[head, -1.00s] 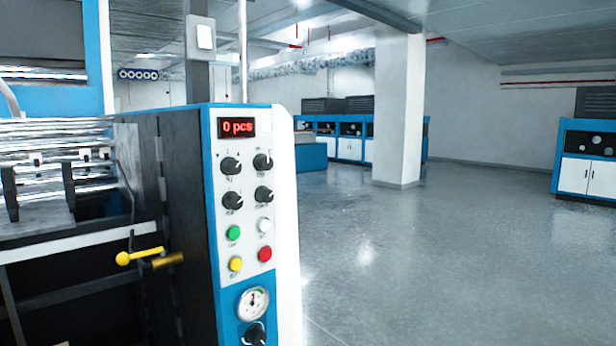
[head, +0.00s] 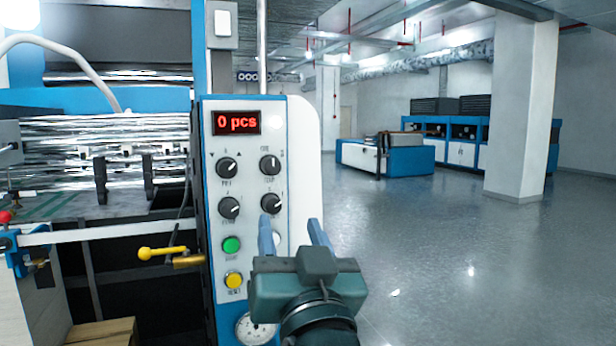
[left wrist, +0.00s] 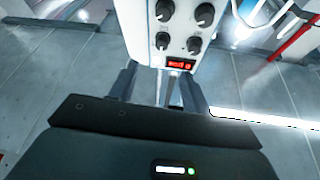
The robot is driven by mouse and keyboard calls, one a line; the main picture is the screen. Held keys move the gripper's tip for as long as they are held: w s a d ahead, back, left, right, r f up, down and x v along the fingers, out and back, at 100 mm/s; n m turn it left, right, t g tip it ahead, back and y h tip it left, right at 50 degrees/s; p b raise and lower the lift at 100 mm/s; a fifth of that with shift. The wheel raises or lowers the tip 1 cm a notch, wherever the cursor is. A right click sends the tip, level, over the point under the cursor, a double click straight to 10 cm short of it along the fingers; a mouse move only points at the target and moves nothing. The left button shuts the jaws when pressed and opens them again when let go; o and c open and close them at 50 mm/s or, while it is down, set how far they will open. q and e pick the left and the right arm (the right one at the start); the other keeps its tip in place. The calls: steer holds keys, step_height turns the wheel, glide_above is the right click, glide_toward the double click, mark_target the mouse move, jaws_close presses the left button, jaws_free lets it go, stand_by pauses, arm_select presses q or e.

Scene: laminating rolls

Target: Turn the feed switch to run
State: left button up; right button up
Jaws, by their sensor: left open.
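The white control panel (head: 248,185) carries several black rotary knobs: upper left (head: 226,168), upper right (head: 270,163), lower left (head: 229,208) and lower right (head: 271,203). Their labels are too small to read surely, so I cannot tell which is the feed switch. My left gripper (head: 292,226) is open and empty, its fingers pointing at the panel's right side just below the lower right knob. It hides buttons there. In the left wrist view its fingers (left wrist: 158,82) are apart, with the panel's knobs (left wrist: 194,46) beyond them. My right gripper is not in view.
A red display (head: 236,122) reads "0 pcs". A green button (head: 231,245), a yellow button (head: 233,280) and a partly hidden gauge (head: 254,330) sit lower. A yellow-handled lever (head: 160,253) sticks out left of the panel. Open floor (head: 430,260) lies to the right.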

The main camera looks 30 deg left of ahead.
mark_target(272, 171)
arm_select(q)
steer(key=p+x, duration=0.2)
steer(key=x, duration=0.4)
steer(key=p+x, duration=0.2)
steer(key=x, duration=0.4)
steer(key=shift+s+a+r+p, duration=0.15)
steer(key=shift+s+r+p, duration=0.1)
steer(key=shift+p, duration=0.15)
steer(key=shift+w+a+r, duration=0.15)
steer(key=shift+w+a, duration=0.15)
steer(key=shift+w, duration=0.15)
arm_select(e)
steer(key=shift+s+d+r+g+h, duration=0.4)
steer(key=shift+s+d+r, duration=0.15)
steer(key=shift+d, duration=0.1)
arm_select(q)
steer(key=shift+c, duration=0.3)
steer(key=c, duration=0.9)
